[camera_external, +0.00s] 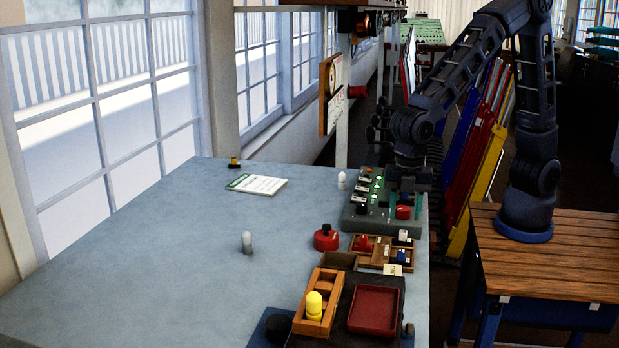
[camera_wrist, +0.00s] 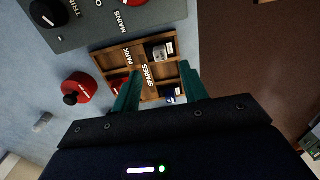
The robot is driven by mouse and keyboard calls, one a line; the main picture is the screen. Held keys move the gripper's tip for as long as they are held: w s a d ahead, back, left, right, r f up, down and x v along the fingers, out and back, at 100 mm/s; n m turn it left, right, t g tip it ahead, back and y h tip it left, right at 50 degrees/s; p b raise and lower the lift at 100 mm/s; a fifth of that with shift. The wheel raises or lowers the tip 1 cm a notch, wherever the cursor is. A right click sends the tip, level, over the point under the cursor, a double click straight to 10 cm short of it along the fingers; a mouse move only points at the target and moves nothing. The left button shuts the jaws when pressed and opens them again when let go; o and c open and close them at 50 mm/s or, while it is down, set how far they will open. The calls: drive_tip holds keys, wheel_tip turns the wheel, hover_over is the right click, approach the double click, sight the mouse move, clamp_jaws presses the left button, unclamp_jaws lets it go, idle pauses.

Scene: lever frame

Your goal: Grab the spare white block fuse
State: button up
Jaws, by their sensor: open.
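A small white block fuse with a dark base (camera_external: 403,237) sits in the far right part of the wooden spares tray (camera_external: 376,265). In the wrist view, a black-and-white piece (camera_wrist: 160,51) lies in an upper compartment of the tray (camera_wrist: 103,58), beyond my fingertips. A blue-and-white piece (camera_wrist: 171,95) shows between my fingers, and a red one is partly hidden by the left finger. My gripper (camera_external: 405,204) is open and empty, pointing down above the green panel's near right part in the external view. Its teal fingers (camera_wrist: 160,82) straddle part of the tray in the wrist view.
The green panel (camera_external: 354,216) has lit lamps and knobs beside the tray. A red round knob (camera_external: 325,238) stands left of the tray. A wooden rack with a yellow piece (camera_external: 314,304) and a red tray (camera_external: 374,311) stand nearer. The table's left is mostly clear.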

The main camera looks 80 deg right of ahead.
sight(403, 231)
drive_tip(key=shift+d+f, duration=0.15)
drive_tip(key=shift+f, duration=2.65)
drive_tip(key=shift+c, duration=0.2)
clamp_jaws()
